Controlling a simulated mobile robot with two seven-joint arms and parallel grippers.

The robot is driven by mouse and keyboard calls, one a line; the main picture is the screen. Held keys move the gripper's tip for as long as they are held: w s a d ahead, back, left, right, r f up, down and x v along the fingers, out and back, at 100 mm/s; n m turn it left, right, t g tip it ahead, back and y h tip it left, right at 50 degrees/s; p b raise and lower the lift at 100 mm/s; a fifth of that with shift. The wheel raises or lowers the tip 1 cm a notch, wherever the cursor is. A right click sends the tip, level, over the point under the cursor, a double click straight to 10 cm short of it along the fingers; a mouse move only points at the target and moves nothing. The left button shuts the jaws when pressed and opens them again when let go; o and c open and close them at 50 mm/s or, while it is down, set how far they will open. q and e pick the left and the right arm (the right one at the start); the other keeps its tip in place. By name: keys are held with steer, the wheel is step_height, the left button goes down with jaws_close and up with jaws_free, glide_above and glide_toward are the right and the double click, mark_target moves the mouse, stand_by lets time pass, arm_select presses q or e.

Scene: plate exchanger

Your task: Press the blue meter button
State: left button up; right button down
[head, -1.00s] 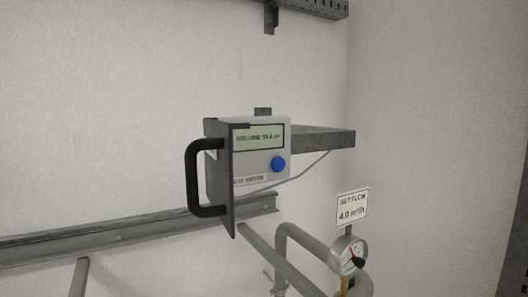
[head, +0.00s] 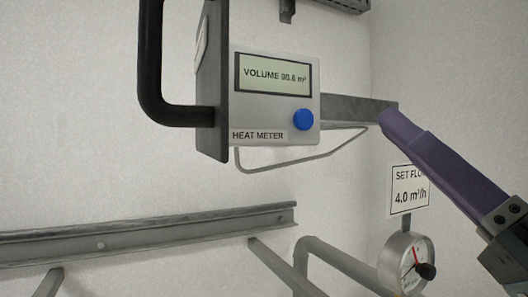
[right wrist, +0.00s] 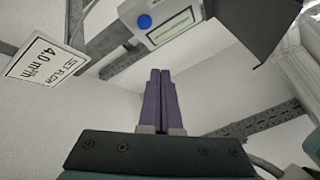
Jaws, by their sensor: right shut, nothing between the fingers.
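The heat meter (head: 275,110) is a light grey box on the wall, with a display reading "VOLUME 98.6 m³" and a "HEAT METER" label. Its round blue button (head: 303,120) sits at the lower right of its face, uncovered. In the right wrist view the button (right wrist: 144,21) shows at the top, beyond my fingers. My right gripper (head: 388,115) comes in from the right with purple fingers closed together and empty. Its tips are to the right of the button and apart from it in the picture. The closed fingers also show in the right wrist view (right wrist: 160,85). My left gripper is not in view.
A dark plate with a black handle (head: 152,70) stands at the meter's left side. A grey bracket (head: 350,108) runs behind the meter to the right. Below right are a "SET FLOW 4.0 m³/h" sign (head: 408,198) and a round gauge (head: 403,262). A rail (head: 150,232) crosses the wall below.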

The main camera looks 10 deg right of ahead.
mark_target(304, 119)
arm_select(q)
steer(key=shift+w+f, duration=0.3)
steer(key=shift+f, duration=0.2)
arm_select(e)
steer(key=y, duration=0.1)
steer(key=s+r+n+y, duration=0.1)
steer(key=y, duration=0.1)
steer(key=shift+a+r, duration=0.1)
steer(key=shift+a, duration=0.2)
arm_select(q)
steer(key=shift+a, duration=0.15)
arm_select(e)
steer(key=shift+w+t, duration=0.1)
steer(key=shift+t, duration=0.2)
arm_select(q)
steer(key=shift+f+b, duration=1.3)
steer(key=shift+b, duration=0.2)
arm_select(e)
steer(key=w+a, duration=0.3)
steer(key=w, duration=0.5)
steer(key=shift+w, duration=0.1)
